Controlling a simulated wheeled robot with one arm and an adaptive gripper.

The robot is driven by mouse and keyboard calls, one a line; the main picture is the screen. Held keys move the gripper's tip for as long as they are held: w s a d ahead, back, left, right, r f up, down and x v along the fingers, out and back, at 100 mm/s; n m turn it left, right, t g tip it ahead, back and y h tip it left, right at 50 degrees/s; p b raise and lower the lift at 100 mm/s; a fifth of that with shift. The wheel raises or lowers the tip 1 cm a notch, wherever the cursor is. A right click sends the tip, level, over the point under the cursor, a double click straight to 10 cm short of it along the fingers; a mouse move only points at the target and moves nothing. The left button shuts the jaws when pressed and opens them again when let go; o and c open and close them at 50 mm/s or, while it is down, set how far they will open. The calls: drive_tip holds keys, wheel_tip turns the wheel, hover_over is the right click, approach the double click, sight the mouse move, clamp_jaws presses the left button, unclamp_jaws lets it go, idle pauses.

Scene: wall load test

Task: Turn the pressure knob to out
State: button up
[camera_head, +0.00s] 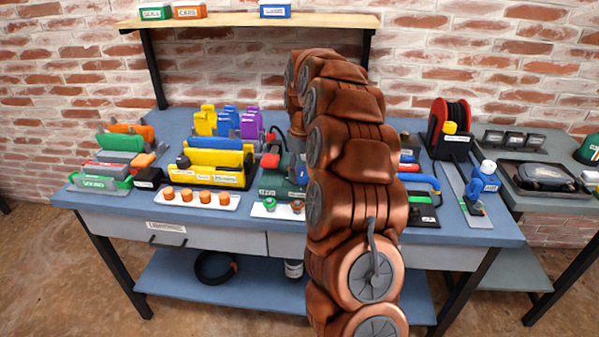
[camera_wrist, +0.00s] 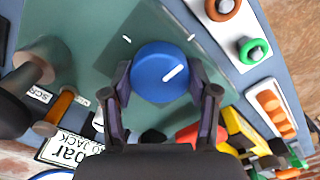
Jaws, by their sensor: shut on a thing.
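The round blue knob (camera_wrist: 158,88) sits on a green panel (camera_wrist: 90,25) in the wrist view. Its white line slants toward the upper right of that view. Two small white ticks are on the panel above the knob, one left and one right. My gripper (camera_wrist: 160,78) has one finger against each side of the knob and is shut on it. In the head view, the green panel (camera_head: 268,187) stands mid-table and a bit of blue (camera_head: 302,172) shows beside my arm. My arm hides my gripper there.
A red-handled part (camera_head: 270,160) stands at the panel's left. A white strip with a green ring (camera_wrist: 253,50) lies close by. Yellow holders (camera_head: 215,165) stand further left. A red cable reel (camera_head: 450,125) is at right on the blue table (camera_head: 505,235).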

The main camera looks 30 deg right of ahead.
sight(302, 170)
drive_tip(key=shift+w, duration=0.1)
drive_tip(key=o, duration=1.2)
drive_tip(key=shift+r, duration=0.1)
wheel_tip(302, 170, up, 12)
drive_tip(key=shift+f, duration=0.1)
idle(0.6)
